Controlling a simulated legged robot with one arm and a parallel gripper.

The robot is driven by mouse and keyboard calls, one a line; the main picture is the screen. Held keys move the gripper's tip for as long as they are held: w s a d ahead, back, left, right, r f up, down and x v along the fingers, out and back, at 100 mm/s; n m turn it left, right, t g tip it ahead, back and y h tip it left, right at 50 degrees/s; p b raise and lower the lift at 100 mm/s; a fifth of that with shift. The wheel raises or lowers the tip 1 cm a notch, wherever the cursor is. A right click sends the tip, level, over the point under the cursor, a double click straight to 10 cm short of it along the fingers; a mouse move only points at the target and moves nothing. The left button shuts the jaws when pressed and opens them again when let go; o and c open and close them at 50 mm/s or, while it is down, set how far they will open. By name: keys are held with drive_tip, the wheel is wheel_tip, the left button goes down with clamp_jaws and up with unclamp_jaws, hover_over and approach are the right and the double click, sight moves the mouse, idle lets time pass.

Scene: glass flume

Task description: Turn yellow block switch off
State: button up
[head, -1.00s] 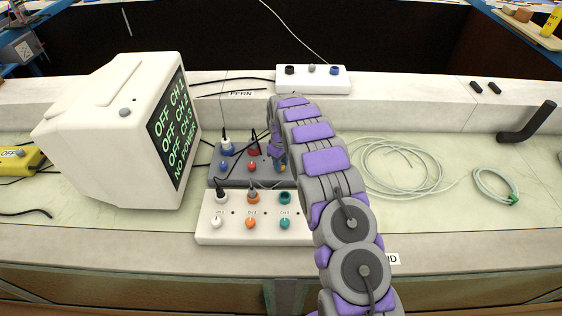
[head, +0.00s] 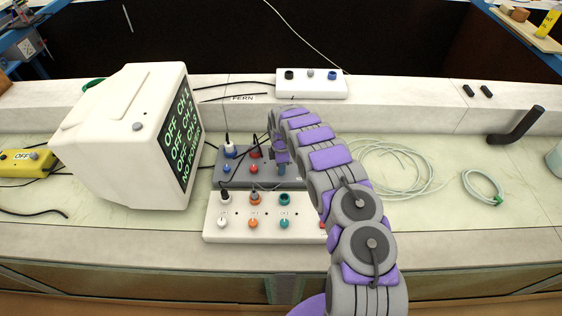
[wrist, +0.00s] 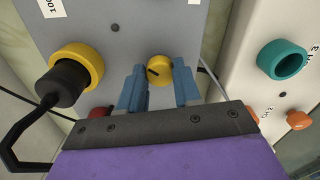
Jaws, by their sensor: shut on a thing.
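In the wrist view, my gripper (wrist: 160,78) has its two blue fingers on either side of a small yellow knob (wrist: 159,70) with a dark line on its face. The fingers are shut on the knob. The knob is on a grey box (wrist: 120,25), beside a yellow socket (wrist: 96,60) with a black plug in it. In the head view my gripper (head: 281,160) is at the right part of the grey box (head: 235,181), and the arm hides the knob. A yellow block (head: 16,167) marked OFF, with a grey knob, lies at the far left.
A white box (head: 265,233) with sockets and knobs stands in front of the grey box. A white monitor (head: 115,130) reading OFF for its channels stands left. Another white box (head: 312,90) is on the ledge behind. Coiled tubing (head: 390,165) lies right.

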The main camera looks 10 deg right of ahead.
drive_tip(key=n, duration=0.1)
drive_tip(key=n+p, duration=0.2)
drive_tip(key=shift+w+r+n, duration=0.2)
drive_tip(key=shift+r+n, duration=0.05)
drive_tip(key=shift+n, duration=0.05)
drive_tip(key=shift+f+n+p, duration=0.1)
drive_tip(key=shift+n+p, duration=0.65)
drive_tip(key=shift+n, duration=0.95)
drive_tip(key=o, duration=1.1)
drive_tip(key=shift+s+f, duration=0.1)
drive_tip(key=shift+c, duration=0.2)
wheel_tip(320, 180, up, 17)
drive_tip(key=p, duration=0.1)
